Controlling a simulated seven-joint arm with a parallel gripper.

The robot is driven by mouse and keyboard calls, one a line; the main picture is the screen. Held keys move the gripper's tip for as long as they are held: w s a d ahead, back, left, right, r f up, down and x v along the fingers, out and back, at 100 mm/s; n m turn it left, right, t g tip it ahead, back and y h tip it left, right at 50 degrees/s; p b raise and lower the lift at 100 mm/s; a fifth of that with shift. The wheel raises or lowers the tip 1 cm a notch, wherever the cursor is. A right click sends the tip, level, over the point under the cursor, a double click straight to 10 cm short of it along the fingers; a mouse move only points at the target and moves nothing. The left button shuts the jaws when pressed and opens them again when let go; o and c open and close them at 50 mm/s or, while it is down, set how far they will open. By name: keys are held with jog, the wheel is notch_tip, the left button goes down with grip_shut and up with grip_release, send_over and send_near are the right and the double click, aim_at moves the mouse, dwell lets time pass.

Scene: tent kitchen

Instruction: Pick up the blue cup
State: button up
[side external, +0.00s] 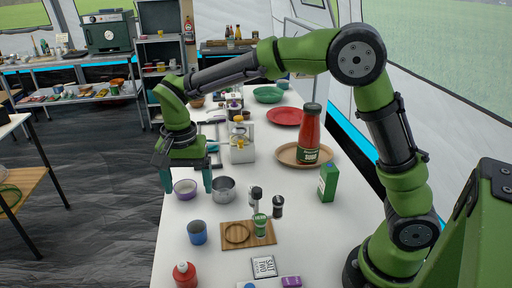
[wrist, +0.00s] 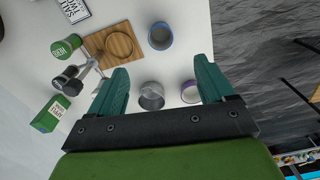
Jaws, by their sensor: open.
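The blue cup (side external: 197,233) stands upright on the white table near its left edge, left of a wooden board. In the wrist view the blue cup (wrist: 159,37) is near the top centre, with its opening facing the camera. My gripper (side external: 187,186) is above the table, farther back than the cup, over the area of a purple-rimmed bowl and a grey metal cup. In the wrist view my gripper (wrist: 164,66) is open with nothing between its fingers. The blue cup lies just beyond the fingertips, apart from them.
The purple-rimmed bowl (wrist: 188,93) and grey metal cup (wrist: 151,97) stand close together. The table's left edge is close to the cup.

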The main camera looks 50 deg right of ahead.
send_over(197, 228)
jog(key=s+a, duration=0.2)
jog(key=f, duration=1)
jog(key=shift+d, duration=0.2)
jog(key=shift+w+d+f, duration=0.1)
jog(key=shift+f, duration=1.3)
jog(key=shift+w+d+f, duration=0.1)
jog(key=shift+f, duration=1.3)
jog(key=c, duration=1.1)
jog(key=shift+r, duration=0.1)
